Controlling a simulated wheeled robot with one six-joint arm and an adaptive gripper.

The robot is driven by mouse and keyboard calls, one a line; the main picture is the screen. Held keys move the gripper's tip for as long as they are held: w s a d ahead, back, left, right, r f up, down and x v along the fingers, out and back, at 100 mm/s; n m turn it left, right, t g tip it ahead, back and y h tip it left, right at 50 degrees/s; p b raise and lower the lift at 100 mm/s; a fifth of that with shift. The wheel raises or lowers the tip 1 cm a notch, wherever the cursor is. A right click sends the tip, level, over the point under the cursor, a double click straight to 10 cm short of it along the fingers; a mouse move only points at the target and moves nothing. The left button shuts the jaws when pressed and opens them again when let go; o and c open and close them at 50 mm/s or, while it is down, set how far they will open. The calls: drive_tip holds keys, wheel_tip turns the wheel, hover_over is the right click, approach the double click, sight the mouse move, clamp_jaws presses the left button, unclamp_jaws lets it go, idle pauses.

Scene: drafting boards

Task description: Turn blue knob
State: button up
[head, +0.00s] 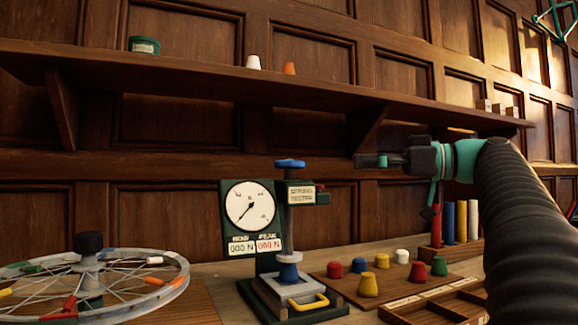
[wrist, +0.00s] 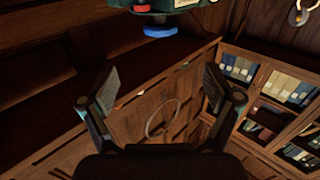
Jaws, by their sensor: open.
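The blue knob (head: 289,163) sits on top of the post of the spring tester (head: 262,265), a dark green stand with a round white dial. My gripper (head: 358,161) is to the right of the knob in the head view, at about the same picture height, with a clear gap between them. In the wrist view my gripper (wrist: 160,88) has its two fingers spread wide with nothing between them. A blue disc (wrist: 158,31) under a dark green body shows at the top of that view; I cannot tell whether it is the knob.
A spoked wheel (head: 175,290) lies at the left. A board with several coloured pegs (head: 368,284) and a compartment tray (head: 440,309) are right of the tester. A long wooden shelf (head: 220,82) runs above. Bookcases (wrist: 265,105) stand at the right in the wrist view.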

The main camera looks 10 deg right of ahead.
sight(295, 164)
drive_tip(key=p+x, duration=0.1)
drive_tip(key=x, duration=1.3)
drive_tip(key=c, duration=1.1)
